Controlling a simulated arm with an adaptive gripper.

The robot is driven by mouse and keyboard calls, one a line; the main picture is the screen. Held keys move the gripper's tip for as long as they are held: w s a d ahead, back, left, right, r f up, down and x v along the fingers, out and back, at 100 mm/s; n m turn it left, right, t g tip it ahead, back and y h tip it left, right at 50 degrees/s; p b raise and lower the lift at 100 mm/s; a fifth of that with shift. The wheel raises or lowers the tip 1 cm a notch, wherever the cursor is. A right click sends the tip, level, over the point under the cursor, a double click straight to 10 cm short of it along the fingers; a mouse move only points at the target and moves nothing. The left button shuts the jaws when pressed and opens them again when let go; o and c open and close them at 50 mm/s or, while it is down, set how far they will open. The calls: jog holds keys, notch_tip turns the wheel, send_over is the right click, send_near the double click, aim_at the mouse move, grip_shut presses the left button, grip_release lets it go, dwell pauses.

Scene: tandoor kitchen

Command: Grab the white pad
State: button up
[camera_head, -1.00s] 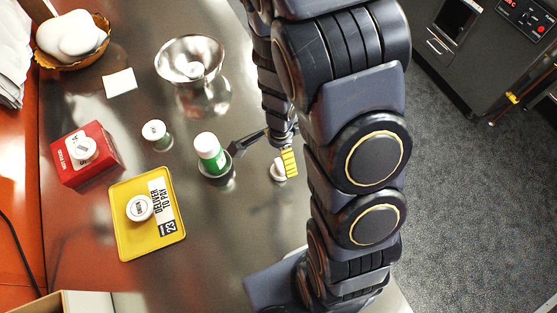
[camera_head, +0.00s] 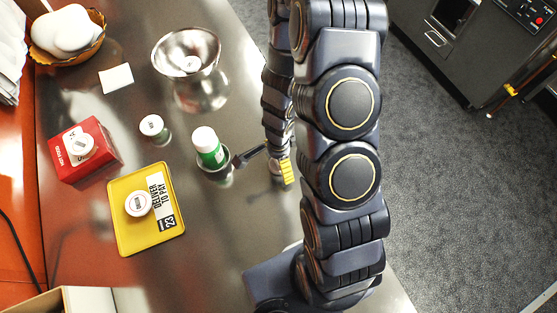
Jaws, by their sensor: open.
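The white pad (camera_head: 116,78) is a small flat white square lying on the steel counter at the upper left, between the basket and the metal bowl. Nothing covers it. My gripper (camera_head: 262,165) is low over the counter near its right side, well to the right of and below the pad. Its jaws are open, with a dark finger on the left and a yellow-padded finger on the right.
A metal bowl (camera_head: 186,50) stands right of the pad, and a basket of white rounds (camera_head: 68,30) stands left. A green-white bottle (camera_head: 208,148) is close by my gripper. A white-lidded jar (camera_head: 152,127), red box (camera_head: 85,150) and yellow tray (camera_head: 150,240) are at left.

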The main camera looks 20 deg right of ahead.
jog(key=c, duration=1.3)
jog(key=shift+o, duration=0.2)
jog(key=shift+r, duration=0.15)
